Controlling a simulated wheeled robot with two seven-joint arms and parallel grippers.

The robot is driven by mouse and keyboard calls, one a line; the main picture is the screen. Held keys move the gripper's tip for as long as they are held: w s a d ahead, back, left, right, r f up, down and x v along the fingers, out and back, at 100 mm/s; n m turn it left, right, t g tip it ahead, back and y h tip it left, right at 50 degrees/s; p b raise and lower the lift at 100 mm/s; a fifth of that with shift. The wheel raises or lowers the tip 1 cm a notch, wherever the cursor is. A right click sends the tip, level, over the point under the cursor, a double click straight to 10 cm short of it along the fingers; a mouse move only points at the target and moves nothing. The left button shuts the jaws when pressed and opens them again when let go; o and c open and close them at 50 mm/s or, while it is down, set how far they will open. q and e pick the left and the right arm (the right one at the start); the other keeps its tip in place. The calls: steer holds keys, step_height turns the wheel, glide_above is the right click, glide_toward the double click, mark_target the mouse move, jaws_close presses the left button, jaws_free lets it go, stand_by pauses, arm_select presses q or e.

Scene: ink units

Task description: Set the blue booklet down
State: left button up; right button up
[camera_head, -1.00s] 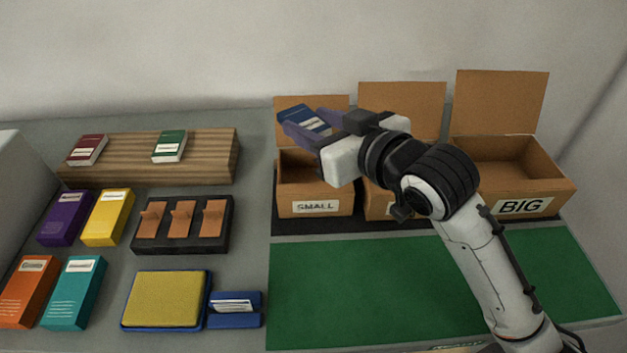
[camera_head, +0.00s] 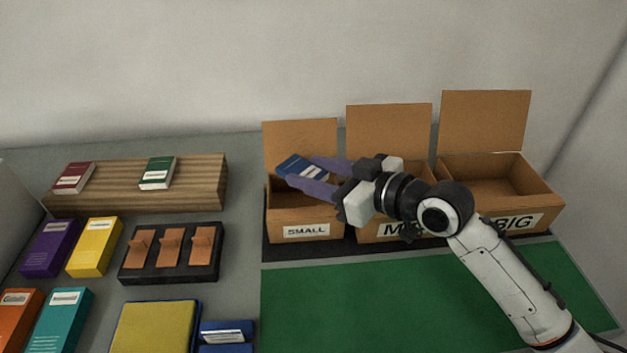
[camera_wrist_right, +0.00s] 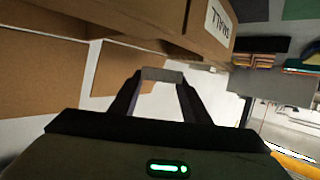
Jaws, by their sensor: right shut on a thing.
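The blue booklet (camera_head: 293,166) has a white label and is tilted at the mouth of the cardboard box marked SMALL (camera_head: 305,230), in front of its raised lid. My right gripper (camera_head: 312,178) is shut on the booklet, its purplish fingers reaching over the box from the right. The fingers hide part of the booklet and of the box opening. In the right wrist view, the pale edge of the booklet (camera_wrist_right: 162,75) shows between the two fingertips. I cannot tell whether the booklet touches the box. My left gripper is not in view.
Right of the SMALL box stand a partly hidden middle box (camera_head: 371,231) and the BIG box (camera_head: 558,205), lids raised. A green mat (camera_head: 350,305) lies clear in front. Left are a wooden stand (camera_head: 210,185) with two booklets, a black holder (camera_head: 170,272) and several coloured boxes.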

steer(key=shift+f, duration=0.95)
steer(key=shift+f+b, duration=0.35)
steer(key=shift+f, duration=0.25)
steer(key=o, duration=1)
steer(key=shift+o, duration=0.2)
steer(key=shift+r, duration=0.2)
steer(key=r+v, duration=0.1)
steer(key=v, duration=1.1)
